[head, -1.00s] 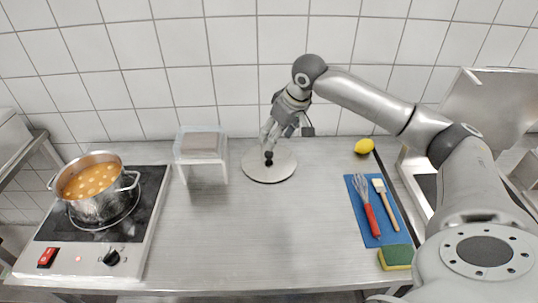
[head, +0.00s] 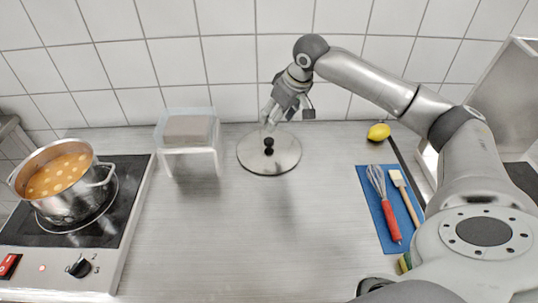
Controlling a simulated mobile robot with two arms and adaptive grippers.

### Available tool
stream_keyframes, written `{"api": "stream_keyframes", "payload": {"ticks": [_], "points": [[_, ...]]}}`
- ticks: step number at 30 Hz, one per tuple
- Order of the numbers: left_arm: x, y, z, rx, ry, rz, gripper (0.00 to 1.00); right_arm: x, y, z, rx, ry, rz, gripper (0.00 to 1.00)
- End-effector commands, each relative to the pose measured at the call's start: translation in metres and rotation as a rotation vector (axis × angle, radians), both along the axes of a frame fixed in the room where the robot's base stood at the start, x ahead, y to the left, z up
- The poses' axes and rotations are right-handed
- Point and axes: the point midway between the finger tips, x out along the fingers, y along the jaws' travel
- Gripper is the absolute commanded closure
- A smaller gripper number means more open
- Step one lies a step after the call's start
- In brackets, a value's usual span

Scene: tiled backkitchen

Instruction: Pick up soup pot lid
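The soup pot lid (head: 284,160) is a round, shiny metal disc lying flat on the steel counter, near the back wall. Its black knob (head: 268,146) points up at the middle. My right gripper (head: 268,126) reaches down from above, with its fingers at or just above the knob. The fingers overlap in this view, so I cannot tell their gap or whether they touch the knob. My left gripper is not in view. The soup pot (head: 85,203) stands uncovered at the left, full of orange soup with pale round pieces.
The pot is on a black hob (head: 118,215) with a control knob and red switch. A clear-topped white stand (head: 190,162) is left of the lid. A lemon (head: 378,132) and a blue mat (head: 385,230) with whisk and brush lie right. The middle counter is clear.

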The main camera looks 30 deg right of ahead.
Motion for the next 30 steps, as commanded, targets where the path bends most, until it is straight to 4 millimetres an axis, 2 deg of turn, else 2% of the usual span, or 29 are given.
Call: {"api": "stream_keyframes", "payload": {"ticks": [1,5,14,21,30], "points": [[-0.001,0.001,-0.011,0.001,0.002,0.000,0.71,0.000,0.000,-0.011,0.000,0.000,0.000,0.46],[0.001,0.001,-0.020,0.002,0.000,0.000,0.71,0.001,0.000,-0.021,0.000,0.000,0.000,0.46],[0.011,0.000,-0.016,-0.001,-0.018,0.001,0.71,0.016,0.003,-0.059,0.001,0.003,-0.001,0.46],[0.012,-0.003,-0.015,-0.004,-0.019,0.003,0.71,0.023,0.003,-0.076,0.000,0.001,-0.001,0.46],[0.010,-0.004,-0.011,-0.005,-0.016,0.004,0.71,0.037,0.004,-0.115,0.001,0.002,0.000,0.46]]}}
